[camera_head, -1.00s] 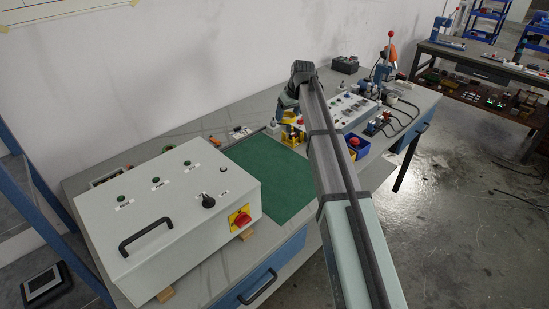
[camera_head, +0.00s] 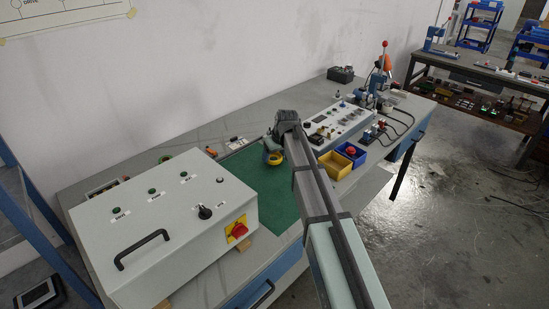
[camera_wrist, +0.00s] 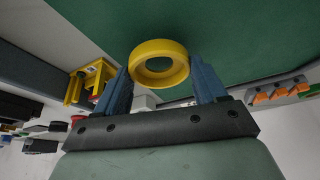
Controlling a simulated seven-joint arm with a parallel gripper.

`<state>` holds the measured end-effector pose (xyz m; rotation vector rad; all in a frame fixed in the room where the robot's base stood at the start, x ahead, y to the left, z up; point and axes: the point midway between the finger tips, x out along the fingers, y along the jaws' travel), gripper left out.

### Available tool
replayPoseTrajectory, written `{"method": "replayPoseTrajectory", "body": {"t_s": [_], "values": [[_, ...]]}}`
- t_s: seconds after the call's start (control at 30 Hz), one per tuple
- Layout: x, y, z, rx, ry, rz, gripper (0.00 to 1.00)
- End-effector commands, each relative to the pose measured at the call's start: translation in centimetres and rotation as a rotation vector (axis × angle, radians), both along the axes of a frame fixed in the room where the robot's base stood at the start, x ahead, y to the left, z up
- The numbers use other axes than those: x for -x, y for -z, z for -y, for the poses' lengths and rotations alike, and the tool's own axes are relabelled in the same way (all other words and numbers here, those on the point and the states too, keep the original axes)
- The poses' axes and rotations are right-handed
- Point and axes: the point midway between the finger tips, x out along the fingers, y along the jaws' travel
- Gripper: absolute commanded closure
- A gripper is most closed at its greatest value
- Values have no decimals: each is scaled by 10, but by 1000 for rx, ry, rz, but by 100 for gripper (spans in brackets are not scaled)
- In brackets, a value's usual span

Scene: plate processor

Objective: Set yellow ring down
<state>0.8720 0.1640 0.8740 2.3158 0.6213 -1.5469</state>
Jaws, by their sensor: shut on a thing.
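The yellow ring (camera_wrist: 160,64) is between the two blue fingers of my gripper (camera_wrist: 160,80) in the wrist view. My gripper is shut on it, with a finger at each side. The green mat (camera_wrist: 232,35) fills the background past the ring. In the head view the ring (camera_head: 275,158) shows small and partly hidden under my gripper (camera_head: 273,153), over the far part of the green mat (camera_head: 265,185). I cannot tell whether the ring touches the mat.
A grey control box (camera_head: 165,235) with a red switch stands left of the mat. A yellow bin (camera_head: 334,165) and a blue bin (camera_head: 351,153) stand right of it. A panel with small parts (camera_head: 335,122) lies behind them. The near part of the mat is clear.

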Motion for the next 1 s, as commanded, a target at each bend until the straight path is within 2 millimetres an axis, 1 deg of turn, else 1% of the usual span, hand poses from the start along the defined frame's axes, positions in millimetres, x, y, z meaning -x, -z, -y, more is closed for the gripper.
{"method": "replayPoseTrajectory", "body": {"t_s": [0.03,0.13,0.53,0.57,0.8,1.0], "values": [[0,7,0,1,0,-1,58],[0,15,0,1,0,-1,58],[0,18,0,0,0,0,58],[0,18,0,0,0,0,26],[0,18,0,0,0,0,4],[0,17,0,0,0,0,4]]}}
